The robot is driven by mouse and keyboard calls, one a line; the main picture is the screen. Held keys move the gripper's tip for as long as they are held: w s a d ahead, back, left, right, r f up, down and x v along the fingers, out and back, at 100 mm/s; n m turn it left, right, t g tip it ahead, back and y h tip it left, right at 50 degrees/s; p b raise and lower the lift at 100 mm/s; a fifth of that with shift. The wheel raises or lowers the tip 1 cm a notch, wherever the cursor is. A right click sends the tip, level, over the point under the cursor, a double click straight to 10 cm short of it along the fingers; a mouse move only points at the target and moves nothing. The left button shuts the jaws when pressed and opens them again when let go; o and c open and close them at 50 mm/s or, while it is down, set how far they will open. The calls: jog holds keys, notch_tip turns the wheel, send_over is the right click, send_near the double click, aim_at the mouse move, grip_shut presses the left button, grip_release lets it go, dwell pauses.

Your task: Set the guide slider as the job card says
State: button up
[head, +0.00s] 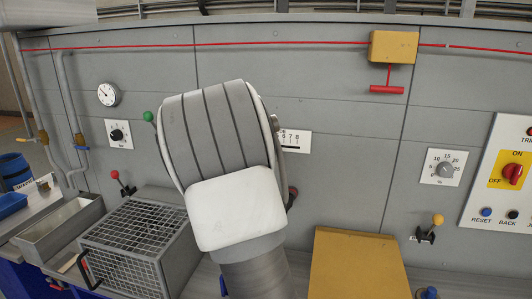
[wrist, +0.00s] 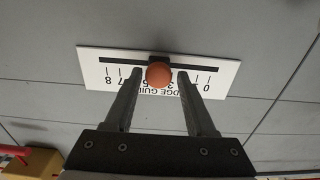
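The edge guide scale plate (wrist: 90,66) is white with a dark slot and shows upside down in the wrist view, with 8 at left and 0 at right. The slider's orange round knob (wrist: 159,74) sits near the middle of the slot, around 4; it hides some digits. My gripper (wrist: 160,73) is open, one finger on each side of the knob, with a visible gap on both sides. In the head view my arm hides the gripper, the knob and most of the plate; only the plate's right end (head: 298,142) with 6, 7, 8 shows. I see no readable job card.
A red T-handle hangs from a yellow box (head: 392,47) at upper right. A dial knob (head: 445,168), a yellow-knobbed lever (head: 437,220) and a switch panel (head: 497,180) are at right. A mesh cage (head: 135,245) and a yellow box (head: 358,265) stand below the wall.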

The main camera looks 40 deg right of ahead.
jog(key=shift+o, duration=0.5)
jog(key=v, duration=1.7)
jog(key=shift+a+b, duration=0.15)
jog(key=shift+b, duration=0.3)
jog(key=shift+s, duration=0.1)
